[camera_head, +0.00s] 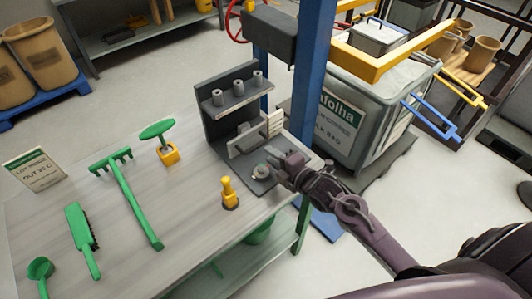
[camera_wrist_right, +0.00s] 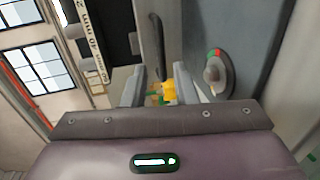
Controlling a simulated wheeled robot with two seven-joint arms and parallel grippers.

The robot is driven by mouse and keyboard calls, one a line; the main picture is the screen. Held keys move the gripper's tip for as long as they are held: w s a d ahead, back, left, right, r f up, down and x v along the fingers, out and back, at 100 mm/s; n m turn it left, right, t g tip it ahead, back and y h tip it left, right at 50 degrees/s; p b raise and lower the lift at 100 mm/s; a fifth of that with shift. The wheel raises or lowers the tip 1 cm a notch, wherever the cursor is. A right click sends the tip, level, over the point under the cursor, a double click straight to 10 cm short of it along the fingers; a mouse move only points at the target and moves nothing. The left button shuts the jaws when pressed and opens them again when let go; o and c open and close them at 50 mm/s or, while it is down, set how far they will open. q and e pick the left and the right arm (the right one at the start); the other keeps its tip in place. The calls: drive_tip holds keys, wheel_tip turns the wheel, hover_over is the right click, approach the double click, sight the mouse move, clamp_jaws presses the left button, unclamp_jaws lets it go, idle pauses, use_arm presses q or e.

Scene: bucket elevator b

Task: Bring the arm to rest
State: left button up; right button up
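My right arm comes in from the lower right in the head view. Its gripper (camera_head: 284,166) is over the right part of the workbench, beside a dark grey fixture (camera_head: 221,129) with a light lever or bar and several pegs. In the right wrist view the two fingers (camera_wrist_right: 159,88) stand apart with a gap between them. A dark grey bar (camera_wrist_right: 157,35) shows beyond the gap; I cannot tell whether the fingers touch it. A round knob with a red and green mark (camera_wrist_right: 213,74) is to the right of the fingers. My left gripper is not in view.
The workbench (camera_head: 120,200) holds a green rake (camera_head: 131,200), a green brush (camera_head: 80,238), a green scoop (camera_head: 40,268) and a yellow-handled tool (camera_head: 229,191). A blue post (camera_head: 312,75) and a grey bin (camera_head: 375,110) stand behind the gripper.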

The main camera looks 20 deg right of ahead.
drive_tip(key=shift+s, duration=0.2)
idle(0.4)
